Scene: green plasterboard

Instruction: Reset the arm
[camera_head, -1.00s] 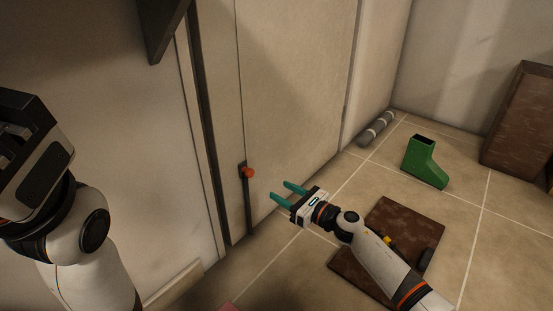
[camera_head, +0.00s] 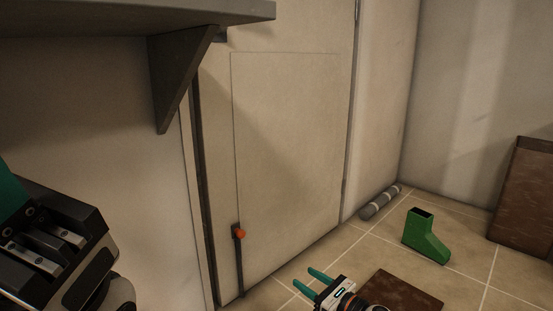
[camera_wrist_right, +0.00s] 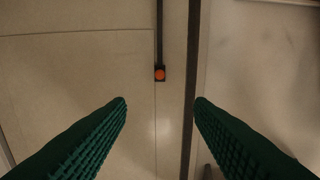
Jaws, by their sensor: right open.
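My right gripper (camera_head: 313,281) is low in the head view, in front of the door (camera_head: 290,150). Its two teal fingers are apart with nothing between them. In the right wrist view, the open fingers (camera_wrist_right: 160,100) frame the door's orange-red knob (camera_wrist_right: 160,74), which is beyond the tips and not touched. The knob also shows in the head view (camera_head: 240,233), left of the right gripper, on a dark upright strip. My left gripper (camera_head: 12,200) is cut off at the left edge; part of a teal finger shows, but its opening is hidden.
A grey shelf (camera_head: 120,15) with a bracket (camera_head: 180,75) juts from the wall at upper left. A green boot-shaped object (camera_head: 427,240), a grey roll (camera_head: 379,203) and a brown slab (camera_head: 405,291) lie on the tiled floor. A brown panel (camera_head: 522,200) leans at right.

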